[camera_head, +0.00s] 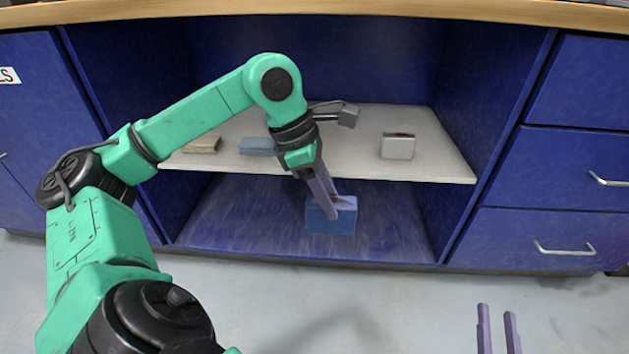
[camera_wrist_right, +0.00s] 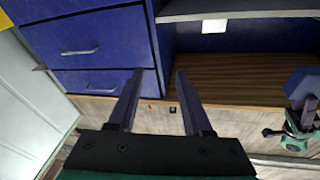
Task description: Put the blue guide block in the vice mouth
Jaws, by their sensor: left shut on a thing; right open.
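The blue guide block (camera_head: 331,221) is in the head view, inside the lower bay of the blue cabinet, below the front edge of the shelf. My left gripper (camera_head: 335,207) reaches down in front of the shelf and is shut on its top. A blue shape (camera_wrist_right: 303,82) beside my left arm shows at the right edge of the right wrist view; I cannot tell surely that it is the block. My right gripper (camera_head: 498,312) is open and empty at the lower right, well away from the block; its fingers also show in the right wrist view (camera_wrist_right: 156,85). I cannot make out a vice.
The grey shelf (camera_head: 365,165) holds a tan block (camera_head: 203,145), a grey-blue block (camera_head: 257,146) and a pale block (camera_head: 397,147). A dark grey piece (camera_head: 348,115) shows behind my left arm. Blue drawers (camera_head: 571,165) flank the bay on the right. The floor in front is clear.

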